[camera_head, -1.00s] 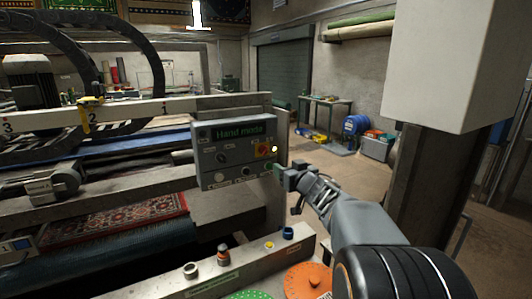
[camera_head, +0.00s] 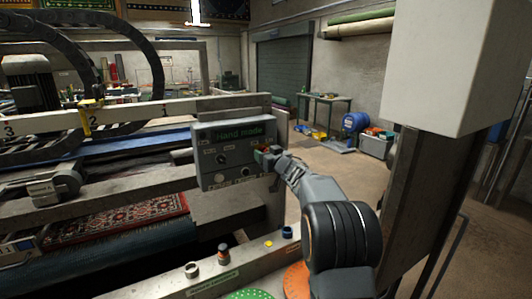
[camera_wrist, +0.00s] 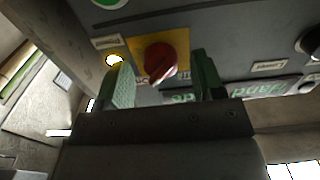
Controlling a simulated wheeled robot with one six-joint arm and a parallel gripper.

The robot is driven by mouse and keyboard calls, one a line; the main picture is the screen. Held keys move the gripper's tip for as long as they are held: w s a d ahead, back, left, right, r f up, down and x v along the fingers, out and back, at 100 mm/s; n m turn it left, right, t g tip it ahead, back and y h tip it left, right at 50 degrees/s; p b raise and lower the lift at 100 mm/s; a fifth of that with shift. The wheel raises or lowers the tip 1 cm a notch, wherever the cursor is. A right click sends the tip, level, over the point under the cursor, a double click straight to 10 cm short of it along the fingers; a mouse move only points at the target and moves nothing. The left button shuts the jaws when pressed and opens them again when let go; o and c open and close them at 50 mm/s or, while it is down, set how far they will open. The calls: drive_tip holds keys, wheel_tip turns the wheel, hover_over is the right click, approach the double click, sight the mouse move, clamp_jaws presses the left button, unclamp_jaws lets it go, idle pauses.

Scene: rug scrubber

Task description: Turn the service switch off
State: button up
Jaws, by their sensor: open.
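The service switch is a red rotary knob (camera_wrist: 160,60) on a yellow plate (camera_wrist: 140,48). It sits at the right side of the grey control panel (camera_head: 234,180), whose screen reads "Hand mode". In the wrist view my gripper (camera_wrist: 163,82) is open, with one finger on each side of the red knob. I cannot tell whether the fingers touch it. In the head view my gripper (camera_head: 266,156) is in front of the panel's right side and hides most of the switch.
A lit round lamp (camera_wrist: 114,60) is beside the yellow plate. Other knobs (camera_head: 221,160) are on the panel's left part. A ledge (camera_head: 240,272) with small pots and bottles runs below. A patterned rug (camera_head: 120,220) lies in the machine at left.

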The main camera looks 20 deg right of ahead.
drive_tip(key=shift+w+a, duration=0.1)
drive_tip(key=shift+w, duration=0.3)
drive_tip(key=c, duration=0.9)
